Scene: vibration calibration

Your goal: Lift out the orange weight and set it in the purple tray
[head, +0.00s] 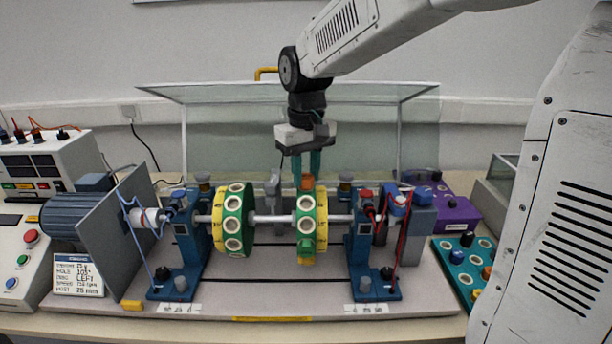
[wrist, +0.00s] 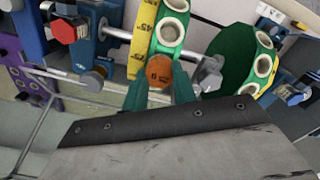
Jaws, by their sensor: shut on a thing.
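The orange weight (head: 308,182) is at the top rim of the right green-and-yellow disc (head: 307,222) on the shaft. My gripper (head: 306,174) points down from above, its teal fingers on both sides of the weight. In the wrist view the round orange face of the weight (wrist: 159,71) shows between the fingertips (wrist: 160,88), and the gripper is shut on it. I cannot tell how deep the weight sits in the rim. The purple tray (head: 453,216) is at the right, behind the teal tray, partly hidden by the rig's right end.
A teal tray (head: 452,244) with holes and coloured weights stands at the right. The left disc (head: 233,219) and two blue bearing stands (head: 190,255) flank the shaft. A clear guard (head: 235,140) rises behind. Red and blue cables hang by the right stand.

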